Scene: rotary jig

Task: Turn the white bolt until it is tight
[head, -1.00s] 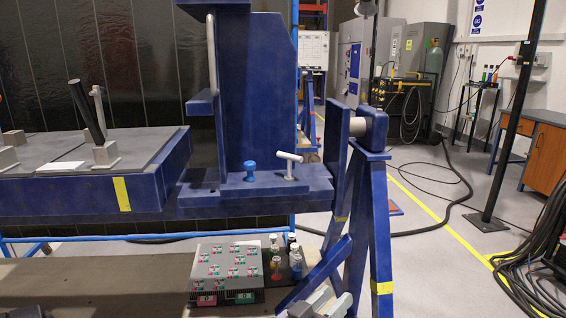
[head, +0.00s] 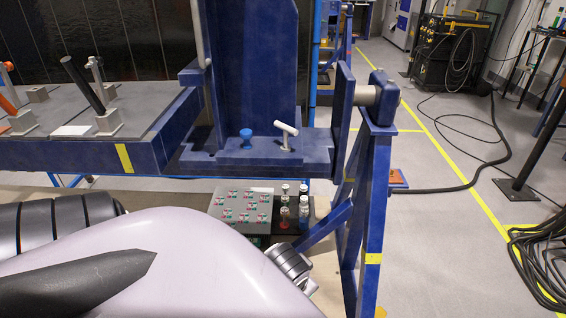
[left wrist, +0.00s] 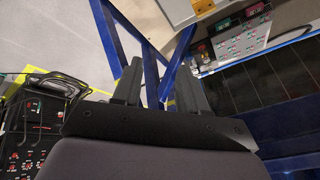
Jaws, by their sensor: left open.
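The white bolt (head: 286,135) has a T-shaped handle and stands on the blue jig's ledge in the head view, its crossbar slanting down to the right. A blue knob (head: 246,138) stands just left of it. My left arm fills the lower left of the head view, below the ledge; its fingers cannot be made out there. In the left wrist view my left gripper (left wrist: 158,85) shows two dark fingers apart with nothing between them. The white bolt cannot be made out in that view. My right gripper is not in view.
The jig's blue support leg (head: 378,200) stands to the right. The clamp table (head: 75,155) is at left. Floor at right is open, with cables (head: 540,255).

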